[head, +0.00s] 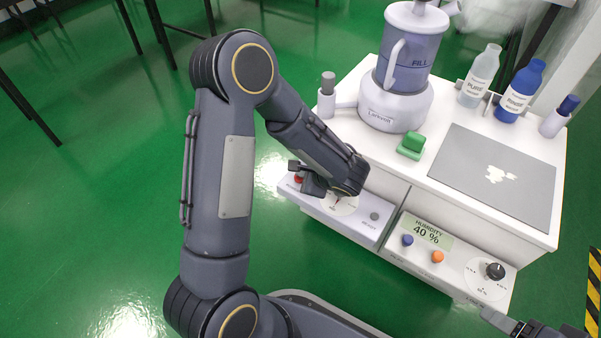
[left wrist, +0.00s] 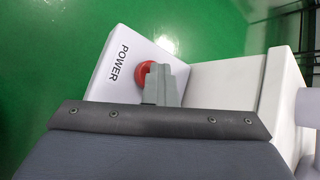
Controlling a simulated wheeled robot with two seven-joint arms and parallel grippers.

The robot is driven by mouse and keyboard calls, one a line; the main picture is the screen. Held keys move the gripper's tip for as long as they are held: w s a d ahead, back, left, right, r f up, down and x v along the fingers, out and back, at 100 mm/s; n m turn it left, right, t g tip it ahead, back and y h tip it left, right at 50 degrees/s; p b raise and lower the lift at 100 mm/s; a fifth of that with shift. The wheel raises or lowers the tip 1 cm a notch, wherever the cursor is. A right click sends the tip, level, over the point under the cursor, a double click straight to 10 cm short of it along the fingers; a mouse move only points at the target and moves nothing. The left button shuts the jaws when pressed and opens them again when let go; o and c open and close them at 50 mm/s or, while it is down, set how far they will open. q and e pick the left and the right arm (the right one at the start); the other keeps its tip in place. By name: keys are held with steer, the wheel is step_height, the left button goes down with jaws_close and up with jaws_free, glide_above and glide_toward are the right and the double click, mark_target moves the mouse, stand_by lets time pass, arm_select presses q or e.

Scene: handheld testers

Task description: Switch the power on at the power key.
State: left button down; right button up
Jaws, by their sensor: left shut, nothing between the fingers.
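The red power key (head: 298,179) is a round knob at the left end of the white front panel, mostly hidden by my left gripper in the head view. In the left wrist view the red key (left wrist: 143,74) sits beside the word POWER on a white face. My left gripper (head: 308,184) is shut and empty, right by the key. In the left wrist view its grey fingertips (left wrist: 163,84) overlap the key's edge; I cannot tell whether they touch it. Part of my right gripper (head: 515,324) shows at the lower right edge; its jaws are unclear.
The panel also has a dial (head: 338,204) and a grey RESET button (head: 374,216). A second panel carries a humidity display (head: 427,231), two buttons and a black knob (head: 495,271). A blender (head: 397,105) and bottles stand on the white bench (head: 413,171).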

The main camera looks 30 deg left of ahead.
arm_select(q)
steer(key=shift+s+f, duration=0.2)
steer(key=shift+f, duration=0.05)
stand_by(0.4)
step_height(320, 180, up, 6)
steer(key=p, duration=0.4)
steer(key=shift+w+r+p, duration=0.15)
steer(key=shift+r+p, duration=0.1)
steer(key=shift+p, duration=0.05)
stand_by(0.4)
